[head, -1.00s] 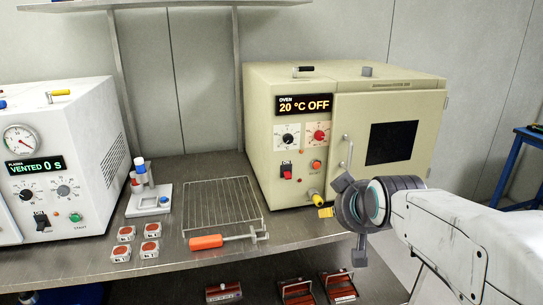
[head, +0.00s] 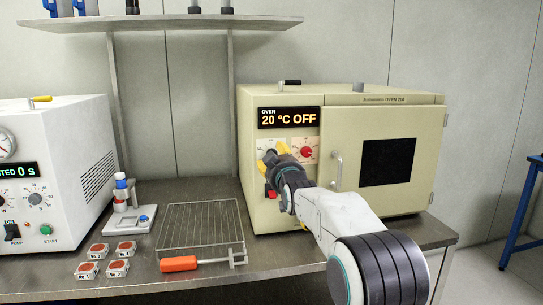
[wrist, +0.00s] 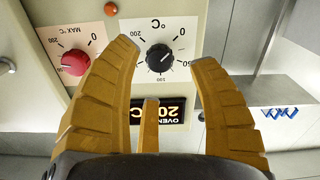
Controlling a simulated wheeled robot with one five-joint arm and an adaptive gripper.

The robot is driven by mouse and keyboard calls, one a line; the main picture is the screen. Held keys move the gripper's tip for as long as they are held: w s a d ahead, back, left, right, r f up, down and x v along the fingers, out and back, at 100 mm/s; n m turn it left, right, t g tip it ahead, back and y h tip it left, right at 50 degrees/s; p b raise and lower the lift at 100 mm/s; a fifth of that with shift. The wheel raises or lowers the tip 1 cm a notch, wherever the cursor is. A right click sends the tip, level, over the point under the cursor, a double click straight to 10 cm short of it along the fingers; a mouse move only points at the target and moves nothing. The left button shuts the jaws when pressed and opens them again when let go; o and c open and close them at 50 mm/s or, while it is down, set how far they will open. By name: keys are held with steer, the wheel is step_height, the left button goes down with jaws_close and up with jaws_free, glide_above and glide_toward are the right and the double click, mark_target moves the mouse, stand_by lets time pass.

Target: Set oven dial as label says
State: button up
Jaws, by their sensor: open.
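The beige oven (head: 345,95) stands on the bench, its display (head: 288,118) reading 20 °C OFF. Its black dial (wrist: 160,57) is on a white scale plate (head: 266,143); in the head view my gripper hides the dial. The red MAX °C dial (head: 307,152) sits beside it, and it also shows in the wrist view (wrist: 75,63). My gripper (head: 268,155) is open in front of the panel. In the wrist view, which is upside down, its yellow fingers (wrist: 163,54) lie either side of the black dial, with no clear contact. No readable setting label shows.
A wire rack (head: 200,226), an orange-handled tool (head: 180,264) and several small labelled red-topped boxes (head: 117,268) lie on the bench. The white plasma machine (head: 65,150) is at left. The oven door handle (head: 336,168) is close right of my wrist. A red switch is below my gripper.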

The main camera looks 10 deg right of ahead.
steer(key=shift+w+p, duration=0.5)
steer(key=shift+w, duration=1.7)
steer(key=shift+c, duration=0.2)
jaws_close()
